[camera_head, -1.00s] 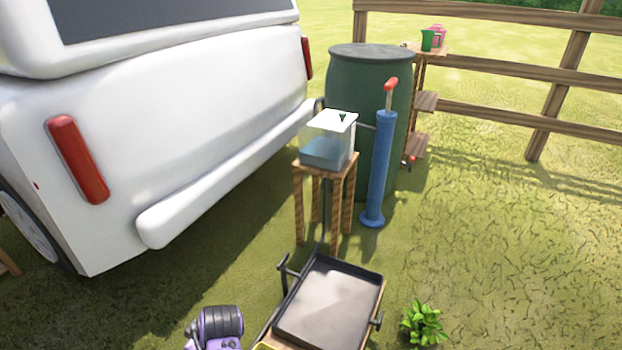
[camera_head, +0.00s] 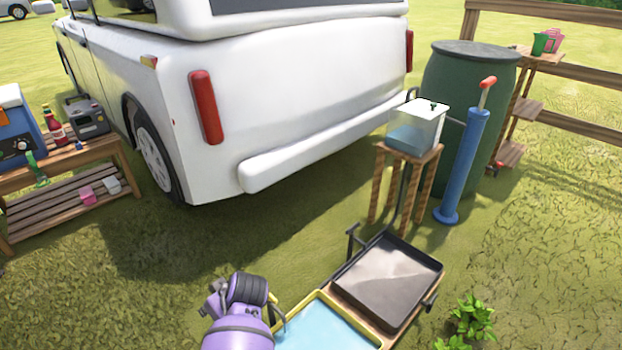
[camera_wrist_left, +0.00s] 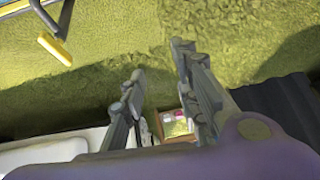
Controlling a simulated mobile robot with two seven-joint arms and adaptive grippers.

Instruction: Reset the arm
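My left gripper (camera_wrist_left: 160,62) shows in the left wrist view with its two dark fingers apart and nothing between them. Grass lies behind the fingers. A purple and dark grey part of my arm (camera_head: 238,318) comes up from the bottom of the head view, left of the cart's trays; no fingers can be made out there. My right gripper is in neither view.
A cart with a dark tray (camera_head: 388,286) and a yellow-rimmed blue tray (camera_head: 325,330) stands in front. Behind are a white van (camera_head: 290,95), a clear water box (camera_head: 416,128), a blue pump (camera_head: 462,165) and a green barrel (camera_head: 445,80). A loaded wooden bench (camera_head: 75,195) stands left.

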